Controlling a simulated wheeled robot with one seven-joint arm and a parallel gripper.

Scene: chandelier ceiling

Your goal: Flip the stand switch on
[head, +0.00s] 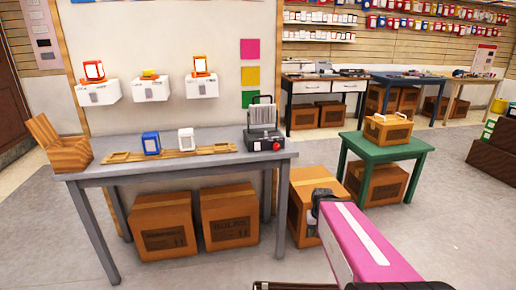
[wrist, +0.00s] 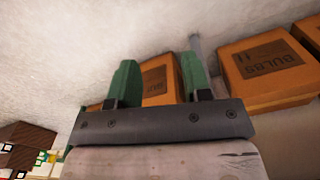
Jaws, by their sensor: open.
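A dark grey stand (head: 264,138) with upright ribbed plates and a handle-like frame sits on the right end of the grey table (head: 215,170). A round red knob or switch (head: 277,146) is on its front; its on or off state is too small to tell. My gripper (wrist: 157,75) shows in the wrist view with two green fingers spread apart and nothing between them. It points toward the floor and the cartons, apart from the stand. The stand is not in the wrist view. In the head view, my pink arm is at the lower right, and the fingers cannot be made out.
Blue (head: 151,143) and white (head: 186,139) framed items stand on a wooden strip on the table. White boxes (head: 98,92) with orange-framed items are on the wall. Cartons (head: 228,216) lie below. A green table (head: 385,150) with a wooden box stands right. Floor in front is clear.

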